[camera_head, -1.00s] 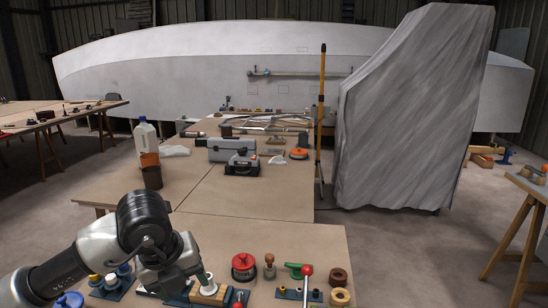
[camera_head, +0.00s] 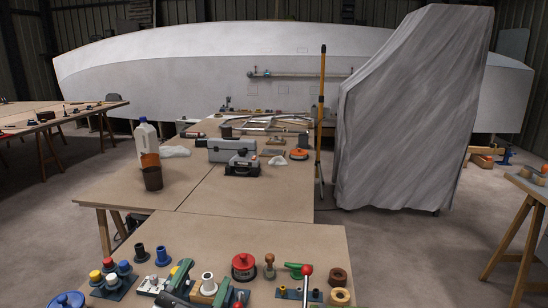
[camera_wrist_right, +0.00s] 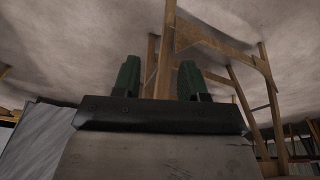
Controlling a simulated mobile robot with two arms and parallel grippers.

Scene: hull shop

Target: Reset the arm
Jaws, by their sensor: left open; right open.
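My left gripper (camera_head: 203,280) is at the bottom edge of the head view, low over the near bench. Its two green fingers are apart. A white spool-like piece (camera_head: 208,284) shows between the fingers in the picture; I cannot tell whether it lies between them in depth, but they are not closed on it. My right gripper (camera_wrist_right: 158,78) shows in the right wrist view with its green fingers apart and nothing between them. It points towards a wooden trestle (camera_wrist_right: 215,45) and bare floor. My right gripper is not in the head view.
A draped tall object (camera_head: 410,120) is right.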

